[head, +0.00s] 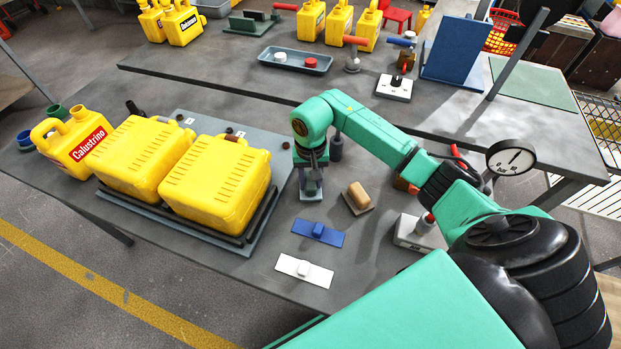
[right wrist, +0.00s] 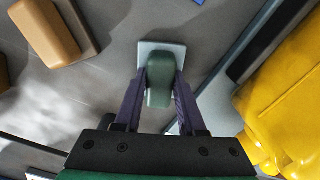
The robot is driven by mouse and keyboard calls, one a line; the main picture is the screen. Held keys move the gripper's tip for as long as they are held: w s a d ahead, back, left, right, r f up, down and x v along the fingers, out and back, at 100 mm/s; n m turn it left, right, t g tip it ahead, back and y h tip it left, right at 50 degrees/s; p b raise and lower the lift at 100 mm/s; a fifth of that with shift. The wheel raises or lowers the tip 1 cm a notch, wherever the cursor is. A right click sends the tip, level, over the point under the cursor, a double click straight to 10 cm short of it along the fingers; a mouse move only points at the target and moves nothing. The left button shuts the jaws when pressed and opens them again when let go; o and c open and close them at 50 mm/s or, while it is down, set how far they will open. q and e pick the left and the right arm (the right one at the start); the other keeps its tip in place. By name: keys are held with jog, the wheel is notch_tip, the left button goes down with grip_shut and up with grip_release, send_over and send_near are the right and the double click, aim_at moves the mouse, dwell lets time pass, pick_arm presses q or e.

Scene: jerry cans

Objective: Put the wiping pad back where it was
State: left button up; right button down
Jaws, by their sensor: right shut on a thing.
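My right gripper (head: 311,187) points down over the front table, right of the two lying yellow cans. In the right wrist view my right gripper (right wrist: 160,88) is shut on the green grip of a small pad (right wrist: 158,78) with a flat pale grey plate. I take this for the wiping pad. In the head view its plate (head: 311,196) shows under the fingers, at or close to the tabletop; I cannot tell whether it touches. My left gripper is not in view.
A tan block on a grey plate (head: 357,196) sits just right of the gripper. A blue pad (head: 318,233) and a white pad (head: 304,270) lie nearer the front. Yellow cans (head: 218,182) on a grey rack stand left. A gauge (head: 511,158) stands right.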

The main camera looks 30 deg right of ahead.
jog(key=shift+f, duration=0.15)
jog(key=c, duration=0.5)
grip_release()
jog(key=shift+r, duration=0.55)
notch_tip(320, 180, up, 11)
jog(key=b, duration=0.3)
jog(key=shift+r, duration=0.15)
